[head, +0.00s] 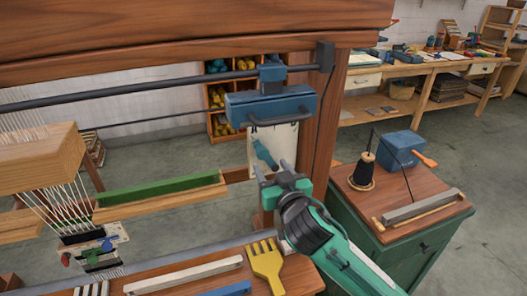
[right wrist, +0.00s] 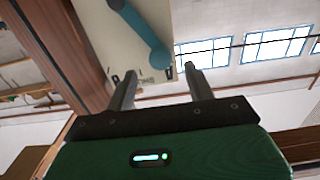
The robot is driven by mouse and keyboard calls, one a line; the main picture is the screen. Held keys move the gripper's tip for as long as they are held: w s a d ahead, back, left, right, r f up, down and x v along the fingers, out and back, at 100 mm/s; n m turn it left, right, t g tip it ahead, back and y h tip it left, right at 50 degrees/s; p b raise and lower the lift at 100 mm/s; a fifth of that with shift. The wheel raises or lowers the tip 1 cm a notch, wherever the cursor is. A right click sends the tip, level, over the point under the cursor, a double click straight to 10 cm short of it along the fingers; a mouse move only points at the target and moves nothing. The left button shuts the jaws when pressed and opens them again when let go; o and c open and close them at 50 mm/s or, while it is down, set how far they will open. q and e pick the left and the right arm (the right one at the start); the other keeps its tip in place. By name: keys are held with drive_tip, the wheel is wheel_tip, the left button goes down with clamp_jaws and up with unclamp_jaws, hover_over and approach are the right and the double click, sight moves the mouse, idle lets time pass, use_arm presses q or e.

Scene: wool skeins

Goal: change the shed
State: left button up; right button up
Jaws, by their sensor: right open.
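Below the box hangs a cream plate (head: 285,140) with a blue lever (head: 265,153) slanting down to the right. My right gripper (head: 272,172) is open just below the lever's lower end. In the right wrist view, the lever (right wrist: 143,32) and plate (right wrist: 105,25) show beyond the two spread fingers, with nothing between the fingertips. White warp threads (head: 62,190) run down at the left. My left gripper is not in view.
A yellow comb (head: 266,262) and pale sticks (head: 185,274) lie on the loom's front board. A green cabinet (head: 400,245) at right holds a dark thread cone (head: 362,172) and blue box (head: 402,148). Open floor lies behind the loom.

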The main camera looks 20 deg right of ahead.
sight(264, 156)
drive_tip(key=w+p, duration=0.1)
drive_tip(key=w, duration=0.6)
drive_tip(key=shift+a, duration=0.15)
drive_tip(key=shift+c, duration=0.4)
clamp_jaws()
